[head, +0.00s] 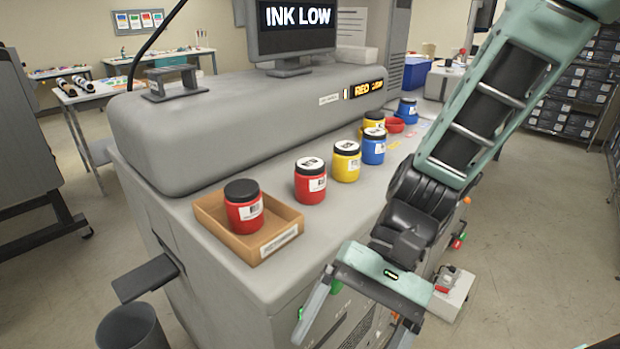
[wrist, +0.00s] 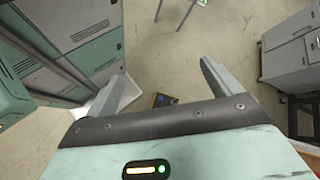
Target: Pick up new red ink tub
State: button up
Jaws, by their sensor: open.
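Two red tubs with black lids show in the head view. One red tub (head: 243,211) stands upright in a shallow brown tray (head: 281,240) and has a plain black lid. The other red tub (head: 310,185) stands upright on the grey machine top, just right of the tray, with a white label on its lid. I cannot tell for sure which is the new one. My gripper (head: 352,335) is open and empty, low beside the machine's front side, to the right of and below both tubs.
Yellow tubs (head: 346,167) and blue tubs (head: 373,151) stand farther along the machine top (head: 325,216). A screen reading INK LOW (head: 292,20) stands behind. A grey bin (head: 132,328) is at lower left.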

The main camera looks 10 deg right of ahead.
jog(key=w+r+m+t+y, duration=0.2)
jog(key=w+m+t+y, duration=0.1)
jog(key=w+m+y, duration=0.4)
jog(key=m+t+h+p, duration=0.2)
jog(key=m+t+h, duration=0.1)
jog(key=m+t, duration=1.4)
send_near(323, 179)
jog(key=p+x, duration=0.5)
jog(key=x, duration=0.6)
jog(key=p+x, duration=0.3)
jog(key=x, duration=0.1)
jog(key=shift+w+a+f, duration=0.1)
jog(key=shift+w+f, duration=0.1)
jog(key=shift+w, duration=0.05)
jog(key=c, duration=1.3)
